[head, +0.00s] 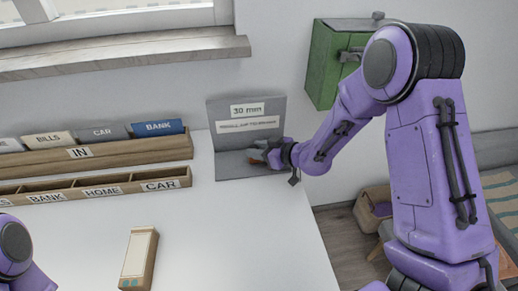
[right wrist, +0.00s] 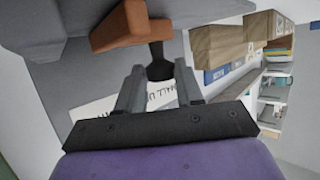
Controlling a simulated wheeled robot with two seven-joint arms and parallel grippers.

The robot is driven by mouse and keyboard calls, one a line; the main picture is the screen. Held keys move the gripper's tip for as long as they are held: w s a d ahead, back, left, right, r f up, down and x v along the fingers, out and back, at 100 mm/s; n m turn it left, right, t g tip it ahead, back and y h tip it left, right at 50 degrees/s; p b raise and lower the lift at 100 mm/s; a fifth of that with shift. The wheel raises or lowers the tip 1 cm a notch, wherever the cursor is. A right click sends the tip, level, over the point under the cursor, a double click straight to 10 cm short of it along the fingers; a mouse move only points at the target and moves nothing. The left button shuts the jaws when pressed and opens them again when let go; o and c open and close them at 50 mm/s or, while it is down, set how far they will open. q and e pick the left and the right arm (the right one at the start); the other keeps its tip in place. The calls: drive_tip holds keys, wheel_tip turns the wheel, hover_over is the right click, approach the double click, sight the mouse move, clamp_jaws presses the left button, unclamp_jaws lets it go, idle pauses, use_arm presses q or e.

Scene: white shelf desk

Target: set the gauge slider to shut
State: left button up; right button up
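The gauge (head: 236,168) is a grey stand with an upright back plate at the desk's back right edge, with a "30 mm" label (head: 247,110) and a second label below it. An orange-brown block (right wrist: 130,36) with a black stem (right wrist: 159,66), apparently the slider, shows in the right wrist view. My right gripper (right wrist: 158,76) has its fingers apart, with the stem at or just beyond the gap between the tips; contact is unclear. In the head view the right gripper (head: 264,156) is low before the back plate, mostly covering the slider. My left gripper is out of view.
Wooden racks with envelopes and name labels (head: 100,155) stand at the left. A tan box (head: 139,258) lies on the white desk (head: 220,240), otherwise clear in front. A green wall box (head: 325,65) hangs behind my right arm. The desk's right edge drops to the floor.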

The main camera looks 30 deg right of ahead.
drive_tip(key=shift+o, duration=1.4)
drive_tip(key=shift+d, duration=0.3)
drive_tip(key=shift+a, duration=0.1)
drive_tip(key=shift+s+r, duration=0.15)
drive_tip(key=shift+s, duration=0.1)
drive_tip(key=v, duration=1)
drive_tip(key=shift+d, duration=0.2)
drive_tip(key=shift+s, duration=0.1)
